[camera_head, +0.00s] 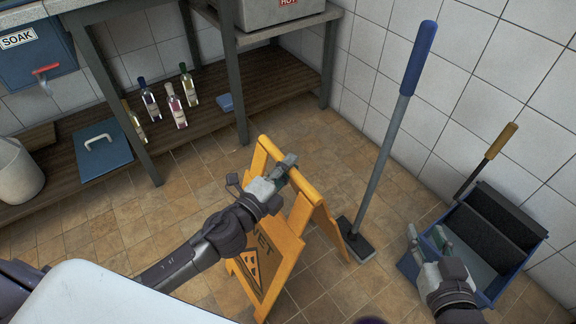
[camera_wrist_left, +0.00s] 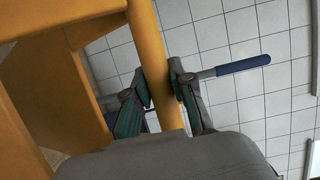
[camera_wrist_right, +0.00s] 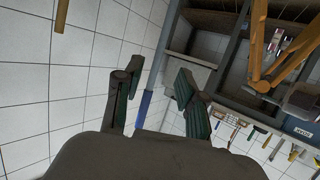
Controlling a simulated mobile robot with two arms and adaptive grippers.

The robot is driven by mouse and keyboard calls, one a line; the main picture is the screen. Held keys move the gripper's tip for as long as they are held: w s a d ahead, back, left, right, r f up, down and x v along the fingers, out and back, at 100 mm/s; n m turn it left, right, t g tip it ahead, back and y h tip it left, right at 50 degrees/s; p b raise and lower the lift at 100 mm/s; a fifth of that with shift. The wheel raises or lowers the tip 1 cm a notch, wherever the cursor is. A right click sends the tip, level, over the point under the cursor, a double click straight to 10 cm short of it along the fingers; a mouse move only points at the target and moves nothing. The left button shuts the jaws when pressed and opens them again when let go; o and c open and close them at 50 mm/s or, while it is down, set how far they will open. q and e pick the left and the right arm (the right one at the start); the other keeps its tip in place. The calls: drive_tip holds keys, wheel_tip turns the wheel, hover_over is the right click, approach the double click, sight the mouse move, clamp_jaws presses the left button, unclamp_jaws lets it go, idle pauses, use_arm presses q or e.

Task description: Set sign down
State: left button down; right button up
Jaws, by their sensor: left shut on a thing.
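A yellow folding wet-floor sign (camera_head: 268,262) stands spread open and upright on the tiled floor in the middle of the head view. My left gripper (camera_head: 284,170) is shut on the sign's top bar. In the left wrist view the sign's yellow bar (camera_wrist_left: 165,70) passes between the two fingers of the left gripper (camera_wrist_left: 160,92). Whether the sign's feet all touch the floor is hard to tell. My right gripper (camera_head: 426,244) is open and empty, in front of the blue bucket. Its parted fingers also show in the right wrist view (camera_wrist_right: 155,88).
A blue-handled squeegee or broom (camera_head: 378,150) leans on the wall right of the sign. A blue bucket (camera_head: 518,262) with a dustpan-like black part stands at right. A shelf table (camera_head: 215,105) with several bottles (camera_head: 176,110) is behind. Floor left of the sign is clear.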

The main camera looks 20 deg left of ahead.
use_arm(q)
drive_tip(key=c, duration=1)
unclamp_jaws()
drive_tip(key=shift+r, duration=0.15)
drive_tip(key=s+a+n+b, duration=0.15)
drive_tip(key=s+a, duration=0.25)
drive_tip(key=s, duration=0.7)
drive_tip(key=w+d+r+n, duration=0.1)
drive_tip(key=r+n, duration=0.3)
drive_tip(key=n, duration=0.4)
drive_tip(key=d+r+n+t+y, duration=0.1)
drive_tip(key=d+r+n, duration=0.3)
drive_tip(key=n, duration=0.5)
drive_tip(key=shift+w+r, duration=0.4)
drive_tip(key=shift+r, duration=0.1)
use_arm(e)
wheel_tip(320, 180, up, 7)
drive_tip(key=w+a+t+y, duration=0.1)
drive_tip(key=t, duration=0.3)
drive_tip(key=shift+w+a+f+y, duration=0.15)
drive_tip(key=shift+a+y, duration=0.05)
drive_tip(key=shift+y, duration=0.1)
